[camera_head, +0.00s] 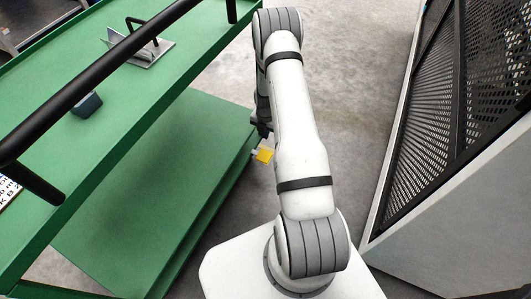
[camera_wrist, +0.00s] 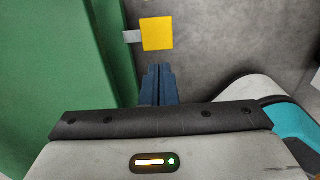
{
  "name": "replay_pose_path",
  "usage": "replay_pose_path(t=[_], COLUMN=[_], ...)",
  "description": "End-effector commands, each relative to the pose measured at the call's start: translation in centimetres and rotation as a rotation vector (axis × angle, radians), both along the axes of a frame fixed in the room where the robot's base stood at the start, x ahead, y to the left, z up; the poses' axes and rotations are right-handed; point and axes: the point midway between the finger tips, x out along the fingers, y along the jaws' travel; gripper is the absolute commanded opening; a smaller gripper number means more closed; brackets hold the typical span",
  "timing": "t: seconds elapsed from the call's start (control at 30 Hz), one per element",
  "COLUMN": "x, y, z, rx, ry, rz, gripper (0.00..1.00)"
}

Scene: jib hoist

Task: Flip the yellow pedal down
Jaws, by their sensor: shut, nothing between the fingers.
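The yellow pedal (camera_head: 264,154) shows in the head view as a small plate sticking out from the lower edge of the green cart, just left of my arm. In the wrist view the yellow pedal (camera_wrist: 157,33) is a flat square joined to the green side by a short grey bracket (camera_wrist: 132,36). My gripper (camera_wrist: 158,68) is shut and empty, its dark blue fingertips just below the pedal in that picture; I cannot tell whether they touch it. In the head view my gripper is mostly hidden behind my arm.
The green cart (camera_head: 150,85) with black rails fills the left, its lower shelf (camera_head: 140,205) near the pedal. A metal bracket piece (camera_head: 145,52) and a dark block (camera_head: 87,105) lie on its top. A perforated panel (camera_head: 440,110) stands at right. Grey floor (camera_head: 350,60) between is clear.

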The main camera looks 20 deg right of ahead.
Motion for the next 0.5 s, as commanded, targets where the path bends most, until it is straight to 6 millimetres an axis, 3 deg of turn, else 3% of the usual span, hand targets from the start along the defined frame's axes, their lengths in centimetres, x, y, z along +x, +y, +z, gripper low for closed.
replay_pose_path(t=[0.27,0.5], x=[-0.1,-0.2], y=[-0.2,-0.2], z=[-0.9,-5.6], rx=[0.001,0.001], ry=[0.002,0.003], rz=[-0.006,-0.008], gripper=[0.00,0.00])
